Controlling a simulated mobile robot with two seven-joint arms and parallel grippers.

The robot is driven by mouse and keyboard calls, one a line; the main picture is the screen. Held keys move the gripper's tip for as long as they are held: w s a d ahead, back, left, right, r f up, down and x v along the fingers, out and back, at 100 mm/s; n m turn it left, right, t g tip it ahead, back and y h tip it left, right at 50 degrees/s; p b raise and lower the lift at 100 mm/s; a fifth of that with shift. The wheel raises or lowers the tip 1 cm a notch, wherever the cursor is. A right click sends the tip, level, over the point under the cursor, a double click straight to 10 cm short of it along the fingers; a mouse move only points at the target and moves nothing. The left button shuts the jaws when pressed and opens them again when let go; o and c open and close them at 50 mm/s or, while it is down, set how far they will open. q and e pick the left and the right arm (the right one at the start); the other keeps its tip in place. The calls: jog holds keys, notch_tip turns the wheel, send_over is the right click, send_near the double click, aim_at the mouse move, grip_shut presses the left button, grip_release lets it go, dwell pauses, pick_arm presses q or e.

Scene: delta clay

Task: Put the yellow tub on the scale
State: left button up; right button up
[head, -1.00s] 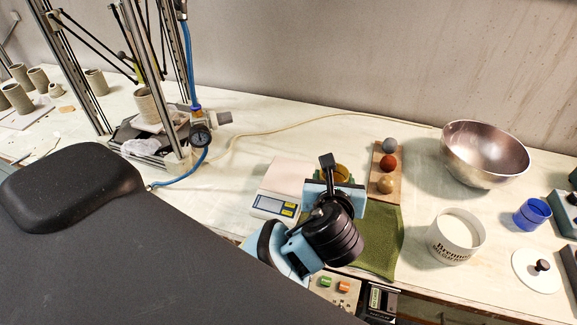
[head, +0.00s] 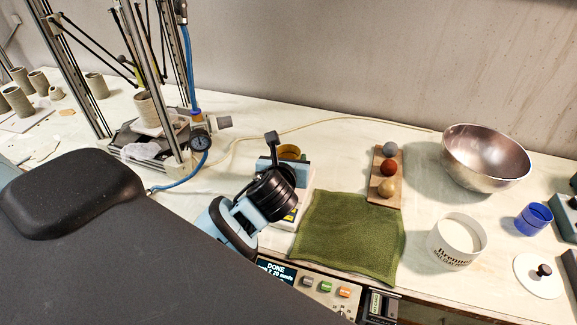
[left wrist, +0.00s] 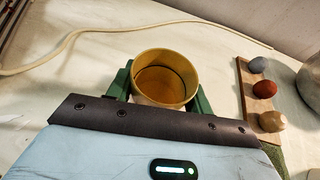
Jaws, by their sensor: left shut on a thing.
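The yellow tub (head: 290,152) is between the fingers of my left gripper (head: 286,163), which is shut on it. In the left wrist view the tub (left wrist: 166,62) is open-topped and looks empty, with a green finger on each side. The scale (head: 291,214) is mostly hidden behind my left gripper and wrist in the head view; a bit of its front and yellow label shows. The tub is over the scale's area, but I cannot tell whether it touches the plate. My right gripper is not in view.
A green cloth (head: 346,235) lies right of the scale. A wooden board (head: 379,196) with three balls is behind it. A white tub (head: 455,243), steel bowl (head: 487,158) and blue cup (head: 533,217) stand to the right. A framed machine (head: 150,120) stands at left.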

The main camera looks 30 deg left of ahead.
pick_arm(q)
jog(key=shift+f, duration=1.2)
jog(key=shift+f, duration=0.15)
jog(key=o, duration=1)
jog(key=shift+s+r, duration=0.15)
jog(key=shift+r, duration=0.05)
jog(key=v, duration=1.1)
jog(key=shift+s+d+r, duration=0.15)
jog(key=shift+s+r, duration=0.1)
jog(key=shift+s, duration=0.05)
